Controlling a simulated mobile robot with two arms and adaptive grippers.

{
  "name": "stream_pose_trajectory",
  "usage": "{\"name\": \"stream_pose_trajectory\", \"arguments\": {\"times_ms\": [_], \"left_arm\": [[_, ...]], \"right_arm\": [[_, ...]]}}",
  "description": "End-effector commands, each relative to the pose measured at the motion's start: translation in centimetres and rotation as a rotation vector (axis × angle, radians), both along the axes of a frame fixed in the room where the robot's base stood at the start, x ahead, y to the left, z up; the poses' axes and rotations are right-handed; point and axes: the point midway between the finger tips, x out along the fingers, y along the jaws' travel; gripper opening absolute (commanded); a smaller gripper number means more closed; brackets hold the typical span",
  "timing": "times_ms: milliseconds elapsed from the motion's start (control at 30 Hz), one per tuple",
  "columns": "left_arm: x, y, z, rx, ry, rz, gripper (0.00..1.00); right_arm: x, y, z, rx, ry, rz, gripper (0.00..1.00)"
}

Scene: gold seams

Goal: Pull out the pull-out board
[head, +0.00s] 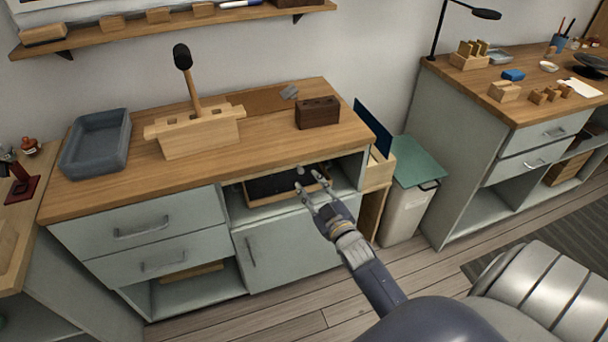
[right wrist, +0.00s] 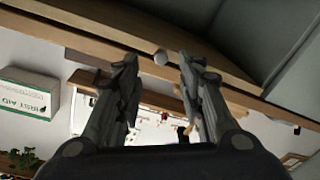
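The bench on the left has a wooden top (head: 240,165) with an open bay under its right half. A small round grey knob (head: 300,170) shows at the top's front edge, where the pull-out board seems to be; the board itself is hard to tell from the edge. In the right wrist view the knob (right wrist: 160,57) sits on a wooden edge, beyond and between my fingertips. My right gripper (head: 313,185) is open and empty in front of the bay, just short of the knob, with no contact visible. My left gripper is not in view.
A dark, wood-rimmed tray (head: 262,187) lies in the bay. A mallet (head: 188,80), a wooden block (head: 200,135), a grey bin (head: 97,143) and a brown box (head: 318,113) stand on top. A lidded bin (head: 405,210) stands right of the bench. Floor in front is clear.

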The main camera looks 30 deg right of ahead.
Motion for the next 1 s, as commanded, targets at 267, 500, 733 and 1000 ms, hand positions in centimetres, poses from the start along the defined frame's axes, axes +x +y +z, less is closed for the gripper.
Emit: {"name": "stream_pose_trajectory", "arguments": {"times_ms": [267, 500, 733, 1000], "left_arm": [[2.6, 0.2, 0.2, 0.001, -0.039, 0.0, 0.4], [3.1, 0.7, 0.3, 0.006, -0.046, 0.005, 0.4], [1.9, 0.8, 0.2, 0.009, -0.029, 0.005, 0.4], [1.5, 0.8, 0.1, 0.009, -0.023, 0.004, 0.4]], "right_arm": [[4.3, -0.6, 0.0, 0.0, 0.0, 0.0, 0.36], [5.3, -0.8, -0.1, 0.0, 0.001, 0.0, 0.36], [5.3, -0.8, -0.1, 0.0, 0.001, 0.0, 0.31], [5.3, -0.8, -0.1, 0.0, 0.001, 0.0, 0.0]]}}
